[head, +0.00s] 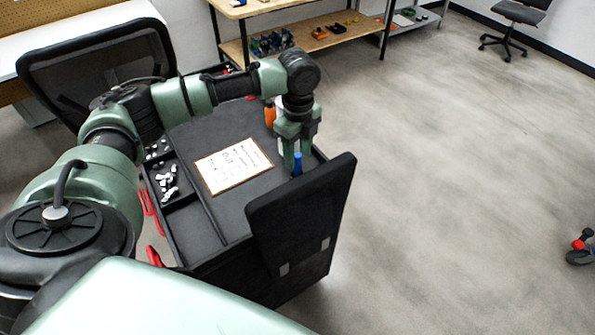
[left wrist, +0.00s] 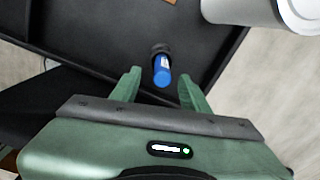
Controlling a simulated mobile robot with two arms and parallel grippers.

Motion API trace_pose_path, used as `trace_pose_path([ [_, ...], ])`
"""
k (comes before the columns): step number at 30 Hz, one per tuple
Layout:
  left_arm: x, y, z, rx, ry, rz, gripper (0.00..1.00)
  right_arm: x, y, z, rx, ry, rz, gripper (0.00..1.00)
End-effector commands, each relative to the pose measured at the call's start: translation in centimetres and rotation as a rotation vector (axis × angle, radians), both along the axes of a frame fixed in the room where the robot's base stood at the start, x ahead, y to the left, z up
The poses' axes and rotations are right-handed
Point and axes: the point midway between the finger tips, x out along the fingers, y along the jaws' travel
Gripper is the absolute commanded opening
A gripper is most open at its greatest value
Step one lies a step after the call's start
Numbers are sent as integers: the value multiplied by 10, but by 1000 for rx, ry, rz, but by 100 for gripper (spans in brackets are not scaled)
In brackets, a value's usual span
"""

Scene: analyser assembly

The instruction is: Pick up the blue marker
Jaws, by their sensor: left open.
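The blue marker (head: 297,163) stands near the right end of the black cart top, just beside my left gripper's fingers. My left gripper (head: 291,160) points down over the cart and is open. Its green fingers also show in the left wrist view (left wrist: 160,86), one on each side of the marker. I cannot tell whether they touch it. My right gripper is not in view.
The black cart (head: 211,228) holds a printed sheet (head: 233,164) and a tray of small white parts (head: 167,185). An orange bottle (head: 269,115) stands behind my left gripper. A white cylinder (left wrist: 292,14) is close by. A raised black panel (head: 302,213) borders the cart's front right. Open floor lies right.

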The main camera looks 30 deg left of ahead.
Motion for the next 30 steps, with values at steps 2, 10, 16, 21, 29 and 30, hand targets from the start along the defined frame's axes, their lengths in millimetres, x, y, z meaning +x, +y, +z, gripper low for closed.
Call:
trace_pose_path([
  [2, 0, 1, -8, 2, 4, 1, 46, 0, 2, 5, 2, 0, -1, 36],
  [10, 2, 4, -46, 1, 2, 1, 46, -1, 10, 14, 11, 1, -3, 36],
  [16, 2, 4, -51, 1, -1, -1, 46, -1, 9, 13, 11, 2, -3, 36],
  [21, 2, 4, -51, 1, 0, 0, 23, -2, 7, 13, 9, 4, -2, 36],
  [29, 2, 4, -50, 1, 0, 0, 0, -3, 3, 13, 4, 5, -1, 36],
  [30, 2, 4, -50, 1, 0, 0, 0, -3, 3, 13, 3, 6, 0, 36],
])
